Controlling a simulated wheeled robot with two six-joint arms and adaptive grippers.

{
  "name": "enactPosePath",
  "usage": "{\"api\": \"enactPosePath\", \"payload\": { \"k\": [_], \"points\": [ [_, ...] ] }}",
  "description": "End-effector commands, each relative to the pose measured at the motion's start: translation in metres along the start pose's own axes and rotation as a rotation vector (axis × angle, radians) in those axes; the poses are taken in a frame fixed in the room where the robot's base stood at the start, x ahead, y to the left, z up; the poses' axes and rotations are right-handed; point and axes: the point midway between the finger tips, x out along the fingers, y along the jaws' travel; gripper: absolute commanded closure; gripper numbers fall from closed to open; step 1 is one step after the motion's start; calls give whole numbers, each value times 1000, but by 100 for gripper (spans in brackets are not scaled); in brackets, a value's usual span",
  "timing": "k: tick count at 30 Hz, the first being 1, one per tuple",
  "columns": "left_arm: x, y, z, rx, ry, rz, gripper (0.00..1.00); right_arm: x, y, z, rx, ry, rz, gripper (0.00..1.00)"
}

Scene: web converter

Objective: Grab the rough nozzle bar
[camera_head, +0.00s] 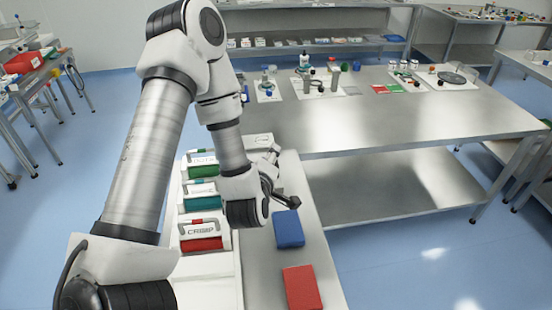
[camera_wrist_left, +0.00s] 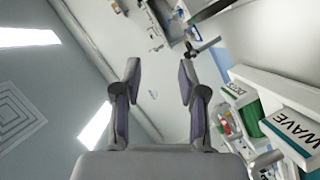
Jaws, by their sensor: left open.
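My left gripper (camera_head: 282,180) is open and empty, raised in front of the labelled handled units; its two spread fingers also show in the left wrist view (camera_wrist_left: 160,76). Three handled units stand in a row on the white bench: a red one marked CRIMP (camera_head: 203,241), a teal one (camera_head: 203,202) and a green one (camera_head: 202,170). A WAVE label (camera_wrist_left: 298,132) shows at the right in the left wrist view. I cannot make out a label reading rough, so I cannot tell which thing is the rough nozzle bar. My right gripper is out of view.
A blue block (camera_head: 288,229) and a red block (camera_head: 303,288) lie on the grey strip beside the units. A long steel table (camera_head: 400,130) behind holds small tools and dishes. Blue floor (camera_head: 420,260) is open at the right.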

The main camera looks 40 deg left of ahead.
Motion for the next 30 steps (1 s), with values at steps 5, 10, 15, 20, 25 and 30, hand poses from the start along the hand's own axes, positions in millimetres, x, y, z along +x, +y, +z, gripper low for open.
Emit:
{"api": "enactPosePath", "payload": {
  "k": [5, 10, 15, 20, 25, 30],
  "points": [
    [13, -49, 30, 0, 0, 0, 59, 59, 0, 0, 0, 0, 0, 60],
    [24, -49, 30, -2, 2, 1, 59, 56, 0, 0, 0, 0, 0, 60],
    [47, -47, 30, 1, 2, 0, 59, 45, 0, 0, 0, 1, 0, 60],
    [76, -48, 31, 1, 1, 1, 59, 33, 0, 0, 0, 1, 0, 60],
    [91, -50, 33, 0, 0, 0, 59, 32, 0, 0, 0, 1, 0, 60],
    [91, -51, 33, 0, -1, 0, 66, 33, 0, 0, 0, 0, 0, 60]
  ]
}}
